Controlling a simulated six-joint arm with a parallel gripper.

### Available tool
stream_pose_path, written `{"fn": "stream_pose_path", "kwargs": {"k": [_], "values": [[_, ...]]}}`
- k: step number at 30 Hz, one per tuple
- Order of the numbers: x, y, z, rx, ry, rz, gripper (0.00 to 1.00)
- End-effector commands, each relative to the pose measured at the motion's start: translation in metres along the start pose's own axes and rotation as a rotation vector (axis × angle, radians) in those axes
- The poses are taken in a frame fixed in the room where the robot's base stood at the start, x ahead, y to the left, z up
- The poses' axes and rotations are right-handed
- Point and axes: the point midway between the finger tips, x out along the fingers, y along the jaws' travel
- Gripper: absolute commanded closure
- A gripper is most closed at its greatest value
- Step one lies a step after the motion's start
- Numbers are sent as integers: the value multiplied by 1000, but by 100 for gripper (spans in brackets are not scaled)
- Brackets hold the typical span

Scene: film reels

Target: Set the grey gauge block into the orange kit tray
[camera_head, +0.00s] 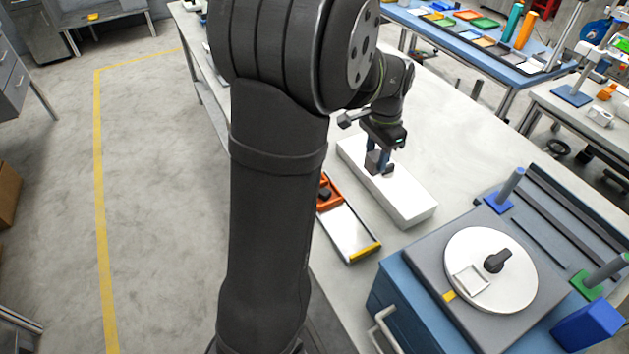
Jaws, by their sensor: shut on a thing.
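My gripper (379,160) points down over a long white block (408,205) on the pale table. It is shut on a small dark grey block (373,162), which looks like the gauge block. The grey block is at or just above the white block's top; I cannot tell whether they touch. A dark spot shows beside it on the white surface. The orange kit tray (335,200) lies to the left of the white block, partly hidden behind my arm. A dark piece (325,193) sits in the tray.
A silvery plate with a yellow end (350,235) lies in front of the orange tray. A blue-sided machine with a white round disc (515,283) and a black knob stands at the right front. Bare table (450,130) shows behind the white block. My arm crosses the view's middle.

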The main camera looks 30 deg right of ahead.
Motion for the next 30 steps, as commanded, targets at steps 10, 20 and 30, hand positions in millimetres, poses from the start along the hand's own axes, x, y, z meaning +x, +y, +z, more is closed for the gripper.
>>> {"fn": "stream_pose_path", "kwargs": {"k": [10, 20, 30], "values": [[5, -24, 60, -2, 0, 0, 88], [48, -89, 88, -4, -2, 3, 88], [71, -125, 103, 0, 0, 0, 88]]}}
